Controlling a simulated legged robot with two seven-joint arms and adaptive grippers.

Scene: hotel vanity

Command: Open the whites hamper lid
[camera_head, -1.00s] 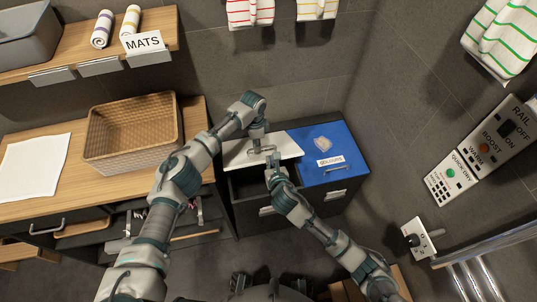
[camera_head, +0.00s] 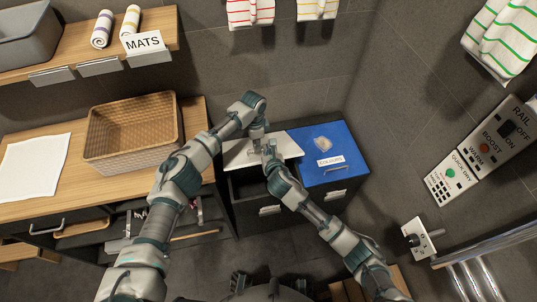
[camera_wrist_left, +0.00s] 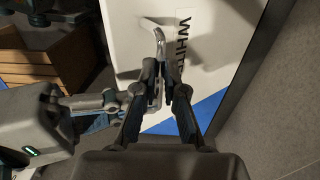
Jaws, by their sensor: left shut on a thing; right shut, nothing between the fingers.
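The whites hamper lid (camera_head: 236,153) is a white panel beside the blue lid. It is partly raised, and a dark opening (camera_head: 248,184) shows below its front edge. The wrist view shows the lid's white face (camera_wrist_left: 213,35) with partly hidden black lettering and a metal handle (camera_wrist_left: 158,38). My left gripper (camera_head: 259,139), also in the wrist view (camera_wrist_left: 163,66), is shut on the handle. My right gripper (camera_head: 268,147) is shut and empty at the lid's front part, close to the left gripper. I cannot tell whether it touches the lid.
The blue lid (camera_head: 345,150) with a label and handle is closed on the right. A wicker basket (camera_head: 135,155) and a white cloth (camera_head: 35,165) are on the wooden counter at left. A wall control panel (camera_head: 480,150) is at right. Striped towels (camera_head: 250,12) hang above.

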